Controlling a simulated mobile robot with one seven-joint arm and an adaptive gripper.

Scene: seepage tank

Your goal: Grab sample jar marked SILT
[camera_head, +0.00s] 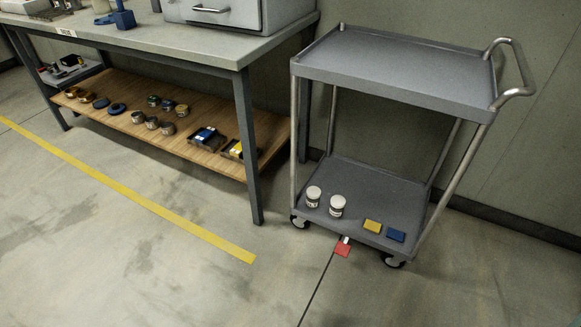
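Two small jars with white lids stand upright on the lower shelf (375,190) of the grey cart, near its front left: a left jar (313,197) and a right jar (337,206). Both have labels with dark marks, too small to read, so I cannot tell which is SILT. Several small round jars or tins, among them one jar (168,128), stand on the wooden under-shelf (110,125) of the workbench at left; their markings are also unreadable. My gripper is not in view.
A yellow block (372,226) and a blue block (396,235) lie right of the cart jars. The cart's upper shelf (400,65) is empty and overhangs the lower one. A red tag (342,249) is at the cart's front edge. The floor in front is clear.

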